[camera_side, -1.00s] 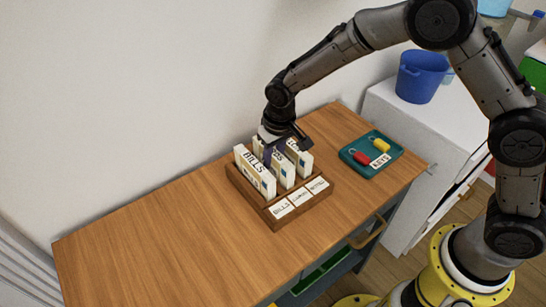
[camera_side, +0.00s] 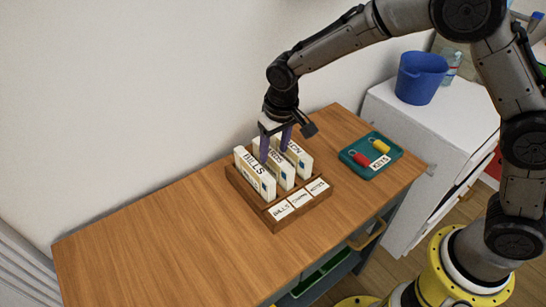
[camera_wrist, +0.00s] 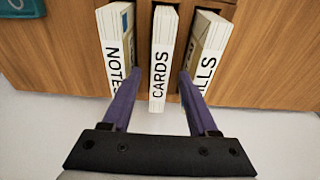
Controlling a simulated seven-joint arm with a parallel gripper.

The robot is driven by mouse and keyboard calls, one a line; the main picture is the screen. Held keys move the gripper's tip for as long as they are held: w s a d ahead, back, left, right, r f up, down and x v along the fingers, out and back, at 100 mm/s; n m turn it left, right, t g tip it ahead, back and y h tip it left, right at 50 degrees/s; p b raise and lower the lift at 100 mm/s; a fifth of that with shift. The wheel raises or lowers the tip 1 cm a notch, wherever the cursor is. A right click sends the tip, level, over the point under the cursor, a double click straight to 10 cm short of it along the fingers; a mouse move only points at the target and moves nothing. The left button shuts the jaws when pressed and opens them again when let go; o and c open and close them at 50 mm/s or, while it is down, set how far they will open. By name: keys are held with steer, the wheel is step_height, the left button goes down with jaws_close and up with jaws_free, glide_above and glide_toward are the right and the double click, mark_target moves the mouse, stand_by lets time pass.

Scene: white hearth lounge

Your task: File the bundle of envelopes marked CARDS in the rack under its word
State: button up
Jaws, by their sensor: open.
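The wooden rack (camera_side: 278,222) stands on the table with front labels BILLS (camera_side: 282,210), CARDS (camera_side: 300,199) and NOTES (camera_side: 318,187). The CARDS bundle (camera_side: 287,177), white with black lettering, stands upright in the middle slot, behind the CARDS label. It also shows in the wrist view (camera_wrist: 159,75). My gripper (camera_side: 275,154) is open over the rack. In the wrist view its purple fingers (camera_wrist: 159,88) are spread to either side of the CARDS bundle, with gaps visible.
The BILLS bundle (camera_side: 253,174) and NOTES bundle (camera_side: 299,158) stand in the outer slots, close beside my fingers. A teal tray (camera_side: 357,168) marked KEYS holds red and yellow key tags at the right. The table's left part (camera_side: 150,240) is clear.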

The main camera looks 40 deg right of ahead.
steer(key=r, duration=0.5)
steer(key=s+r, duration=0.1)
steer(key=r, duration=0.1)
steer(key=shift+r, duration=0.2)
steer(key=s+d+r+t, duration=0.1)
steer(key=s+d+r, duration=0.55)
steer(key=s, duration=0.35)
steer(key=s+d+r+t, duration=0.2)
steer(key=s+d+r, duration=0.3)
steer(key=s+d, duration=0.3)
steer(key=s+d+f, duration=0.1)
steer(key=s+f, duration=0.1)
steer(key=s, duration=0.8)
steer(key=shift+f+t, duration=0.4)
